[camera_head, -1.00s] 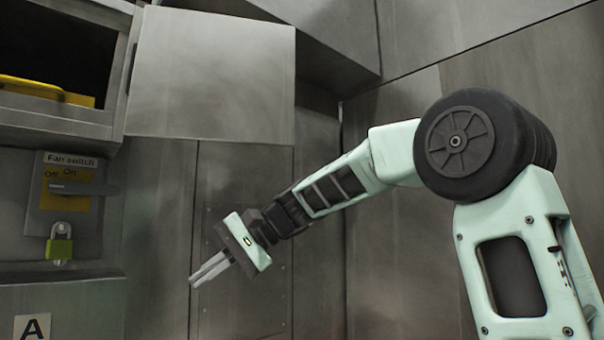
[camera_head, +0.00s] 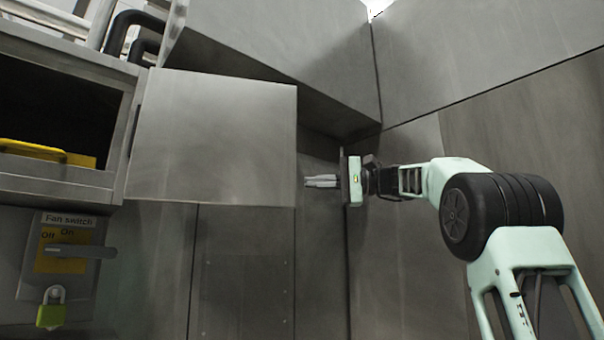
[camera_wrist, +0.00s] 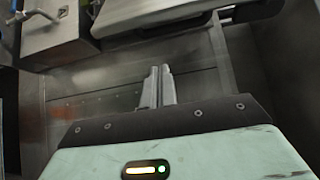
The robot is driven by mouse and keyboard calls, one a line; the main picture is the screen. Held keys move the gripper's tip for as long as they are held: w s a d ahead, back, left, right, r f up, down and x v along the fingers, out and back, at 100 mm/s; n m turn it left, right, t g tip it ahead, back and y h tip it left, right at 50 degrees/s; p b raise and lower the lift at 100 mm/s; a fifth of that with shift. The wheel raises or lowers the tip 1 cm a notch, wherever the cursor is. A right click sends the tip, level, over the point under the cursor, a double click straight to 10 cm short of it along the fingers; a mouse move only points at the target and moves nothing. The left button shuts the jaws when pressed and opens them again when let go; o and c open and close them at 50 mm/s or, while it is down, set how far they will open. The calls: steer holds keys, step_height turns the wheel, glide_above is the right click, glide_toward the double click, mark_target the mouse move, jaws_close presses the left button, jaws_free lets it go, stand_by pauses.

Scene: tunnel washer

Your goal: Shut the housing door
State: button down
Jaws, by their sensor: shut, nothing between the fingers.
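The housing door (camera_head: 212,137) is a flat grey metal panel. It stands open, hinged along its left edge at the right side of the dark housing opening (camera_head: 55,110). My gripper (camera_head: 308,181) is shut and empty, pointing left, at the lower right of the door's free edge. Its fingertips look close to that edge in the head view; I cannot tell whether they touch it. In the wrist view my shut fingers (camera_wrist: 157,88) point up the picture, with a pale metal panel beyond them, perhaps the door.
A yellow object (camera_head: 45,152) lies inside the opening. Below it are a fan switch handle (camera_head: 82,252) and a green padlock (camera_head: 51,308). Grey wall panels stand behind and to the right of my arm. Dark pipes (camera_head: 132,35) run above the door.

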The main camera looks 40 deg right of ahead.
steer(key=shift+s+a+p, duration=0.15)
steer(key=shift+a+p, duration=0.55)
steer(key=shift+a, duration=0.55)
steer(key=shift+s+a+p, duration=0.1)
steer(key=shift+a+p, duration=0.55)
steer(key=shift+a, duration=0.6)
